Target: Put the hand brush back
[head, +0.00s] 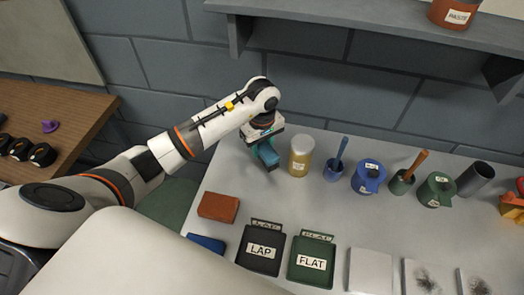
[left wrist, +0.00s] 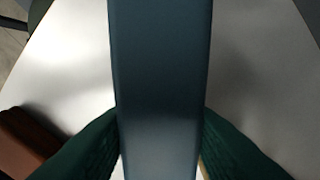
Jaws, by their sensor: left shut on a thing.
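My left gripper (head: 266,157) is over the back left part of the grey table, left of the yellow jar. In the left wrist view its green fingers (left wrist: 160,150) are shut on the hand brush (left wrist: 160,80), which shows as a long, smooth, dark blue-grey slab. The slab fills the middle of that view from top to bottom. Bristles cannot be made out. In the head view my wrist and fingers cover most of the brush, and I cannot tell whether it touches the table. My right gripper is not in view.
A yellow jar (head: 301,156) stands close right of my left gripper. Several pots and mugs line the back, including a blue mug (head: 368,178). A red-brown block (head: 218,207), a black LAP tray (head: 260,265) and a green FLAT tray (head: 311,277) lie nearer. A shelf (head: 390,19) overhangs behind.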

